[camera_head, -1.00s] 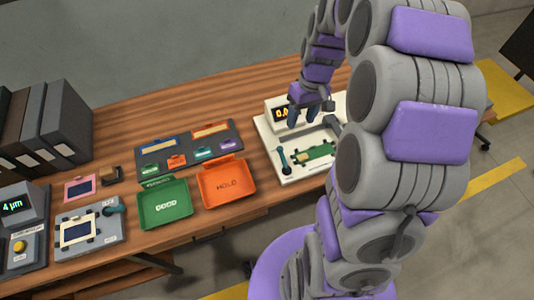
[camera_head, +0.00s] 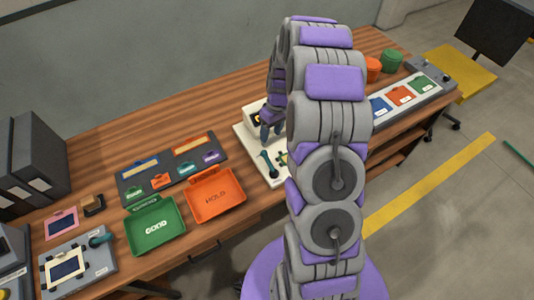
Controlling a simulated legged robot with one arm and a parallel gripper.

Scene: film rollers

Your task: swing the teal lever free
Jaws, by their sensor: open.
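A dark teal lever (camera_head: 268,163) stands on the white fixture (camera_head: 244,141) near the middle of the bench.
A green tray (camera_head: 154,248) and an orange tray (camera_head: 215,216) lie at the front edge. A dark sorting board (camera_head: 127,184) is behind them. Black binders (camera_head: 35,145) stand at the left. At the right are a three-colour card holder (camera_head: 400,120) and orange and green containers (camera_head: 391,61).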

